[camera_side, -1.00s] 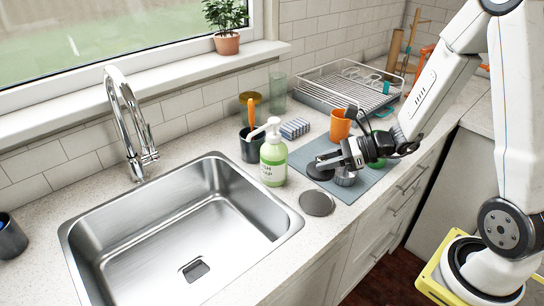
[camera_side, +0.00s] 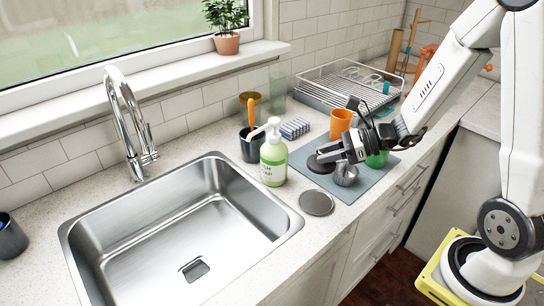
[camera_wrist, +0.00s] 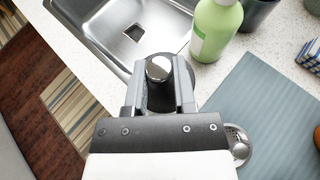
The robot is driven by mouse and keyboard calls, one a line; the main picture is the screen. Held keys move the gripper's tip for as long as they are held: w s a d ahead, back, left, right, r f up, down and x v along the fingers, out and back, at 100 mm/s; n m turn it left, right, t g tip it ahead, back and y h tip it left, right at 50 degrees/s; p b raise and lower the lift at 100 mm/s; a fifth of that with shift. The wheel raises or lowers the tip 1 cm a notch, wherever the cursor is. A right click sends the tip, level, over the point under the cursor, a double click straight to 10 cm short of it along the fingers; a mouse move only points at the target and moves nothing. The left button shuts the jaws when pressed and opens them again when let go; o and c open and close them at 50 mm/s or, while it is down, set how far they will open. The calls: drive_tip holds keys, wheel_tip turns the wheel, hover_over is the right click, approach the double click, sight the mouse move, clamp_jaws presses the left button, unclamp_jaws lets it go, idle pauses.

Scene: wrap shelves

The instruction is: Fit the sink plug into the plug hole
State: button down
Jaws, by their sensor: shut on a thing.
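My gripper (camera_side: 328,154) is shut on the sink plug, a dark disc (camera_side: 319,164) with a chrome knob (camera_wrist: 158,69). The knob sits between the two fingers in the wrist view, and the fingers hide part of the disc. The plug is held a little above the blue-grey mat, near its left edge. The plug hole (camera_side: 195,270) is a dark squarish opening in the floor of the steel sink (camera_side: 150,215), to the left and front of my gripper. It also shows in the wrist view (camera_wrist: 134,33).
A metal strainer cup (camera_side: 346,175) stands on the mat (camera_side: 374,188) beside my gripper. A grey disc (camera_side: 317,203) lies on the counter between mat and sink. A green soap bottle (camera_side: 273,160) stands at the sink's right edge. An orange cup (camera_side: 341,123) is behind. The sink is empty.

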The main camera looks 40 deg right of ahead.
sight(326, 151)
wheel_tip(326, 151, up, 9)
drive_tip(key=shift+a+r, duration=0.1)
drive_tip(key=w+a+n+g+y, duration=0.2)
drive_tip(key=w+a+n+g, duration=0.1)
drive_tip(key=w+a, duration=0.95)
drive_tip(key=w+a+n+g+y, duration=0.1)
drive_tip(key=a+n+g, duration=0.1)
drive_tip(key=a, duration=1.6)
wheel_tip(326, 151, down, 29)
drive_tip(key=shift+w+d, duration=0.15)
drive_tip(key=shift+f, duration=2.9)
drive_tip(key=shift+f, duration=0.1)
